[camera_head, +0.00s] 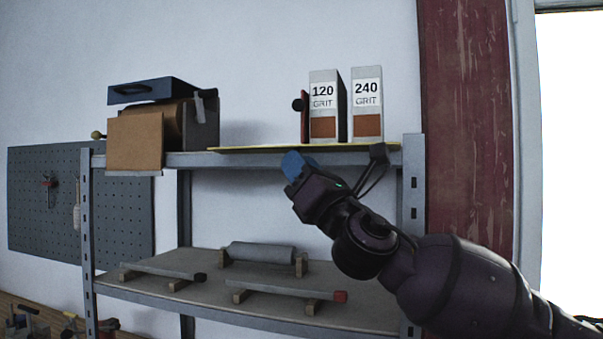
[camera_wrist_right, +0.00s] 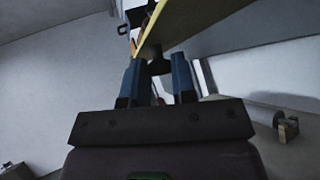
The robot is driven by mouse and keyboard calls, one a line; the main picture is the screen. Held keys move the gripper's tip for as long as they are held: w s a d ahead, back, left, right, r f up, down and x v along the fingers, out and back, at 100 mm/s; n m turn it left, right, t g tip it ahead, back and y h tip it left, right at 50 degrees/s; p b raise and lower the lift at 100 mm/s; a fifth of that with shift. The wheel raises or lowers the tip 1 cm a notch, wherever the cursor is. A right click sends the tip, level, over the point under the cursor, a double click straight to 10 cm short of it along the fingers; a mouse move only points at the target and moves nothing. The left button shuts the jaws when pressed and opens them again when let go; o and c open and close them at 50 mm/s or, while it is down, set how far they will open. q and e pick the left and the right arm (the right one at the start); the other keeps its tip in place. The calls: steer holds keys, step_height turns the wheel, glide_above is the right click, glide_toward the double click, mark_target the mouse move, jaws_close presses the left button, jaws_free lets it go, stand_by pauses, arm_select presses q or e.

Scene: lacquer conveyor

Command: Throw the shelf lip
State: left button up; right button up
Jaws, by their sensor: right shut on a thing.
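The shelf lip (camera_head: 245,150) is a thin yellow strip along the right part of the upper shelf's front edge. In the right wrist view the yellow lip (camera_wrist_right: 185,25) runs diagonally above my fingers, with a small dark knob (camera_wrist_right: 158,67) under its edge. My right gripper (camera_head: 294,162) is at the front of the lip, near its middle. Its blue fingers (camera_wrist_right: 157,78) stand on either side of the knob and are shut on it. The head view hides the knob behind the gripper. My left gripper is not in view.
Boxes marked 120 (camera_head: 323,92) and 240 (camera_head: 367,90) stand above the lip. A cardboard box (camera_head: 135,142) and a dark blue case (camera_head: 150,91) are at the upper shelf's left. The lower shelf (camera_head: 215,290) holds a grey roller (camera_head: 262,253) and bars on blocks.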

mark_target(303, 146)
steer(key=shift+w+d+r+m+g+h+p, duration=0.15)
steer(key=shift+r+m+g+h, duration=1.3)
steer(key=shift+m, duration=1)
steer(key=shift+w+a+r+m+g+h+p, duration=0.1)
steer(key=shift+r+m+g+h, duration=0.9)
steer(key=shift+m+h, duration=1.2)
steer(key=shift+w+d+r+m+g+h+p, duration=0.15)
steer(key=shift+r+m+g+h, duration=1.1)
steer(key=shift+m, duration=1.5)
steer(key=o, duration=0.9)
steer(key=shift+s, duration=0.1)
